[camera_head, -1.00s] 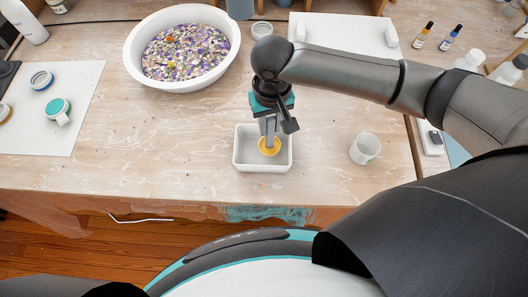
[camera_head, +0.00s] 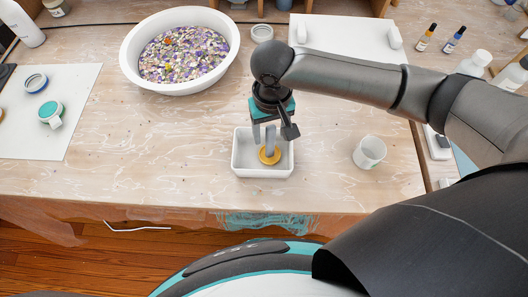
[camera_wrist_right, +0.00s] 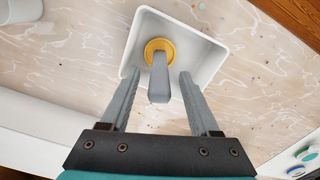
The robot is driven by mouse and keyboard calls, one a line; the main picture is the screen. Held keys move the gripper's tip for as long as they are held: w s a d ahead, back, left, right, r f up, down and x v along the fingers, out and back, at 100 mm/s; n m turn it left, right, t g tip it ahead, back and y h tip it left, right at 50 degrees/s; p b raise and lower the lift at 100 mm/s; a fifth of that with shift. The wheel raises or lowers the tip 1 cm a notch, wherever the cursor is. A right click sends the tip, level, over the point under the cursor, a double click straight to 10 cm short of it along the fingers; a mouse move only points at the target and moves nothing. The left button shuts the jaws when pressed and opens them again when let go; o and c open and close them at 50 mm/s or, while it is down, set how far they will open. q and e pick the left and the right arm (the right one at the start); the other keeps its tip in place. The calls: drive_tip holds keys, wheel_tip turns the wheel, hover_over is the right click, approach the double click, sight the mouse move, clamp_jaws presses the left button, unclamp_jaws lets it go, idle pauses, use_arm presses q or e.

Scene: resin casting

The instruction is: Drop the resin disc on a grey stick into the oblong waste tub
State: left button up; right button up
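The yellow-orange resin disc (camera_head: 268,158) sits in the white oblong waste tub (camera_head: 237,160), apparently on its floor. Its grey stick (camera_head: 270,138) points up from it towards my right gripper (camera_head: 272,134). In the right wrist view the disc (camera_wrist_right: 151,48) lies inside the tub (camera_wrist_right: 205,50), and the stick (camera_wrist_right: 159,82) shows between the spread fingers, with gaps at both sides. My right gripper (camera_wrist_right: 161,78) is open and above the tub. My left gripper is not in view.
A white cup (camera_head: 369,152) stands right of the tub. A large white bowl of coloured chips (camera_head: 129,67) is behind left. A white sheet (camera_head: 35,140) with a teal-topped disc on a stick (camera_head: 50,110) lies at left. Bare wood lies left of the tub.

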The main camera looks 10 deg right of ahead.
wheel_tip(320, 180, up, 15)
drive_tip(key=p, duration=0.4)
drive_tip(key=shift+r, duration=0.15)
idle(0.6)
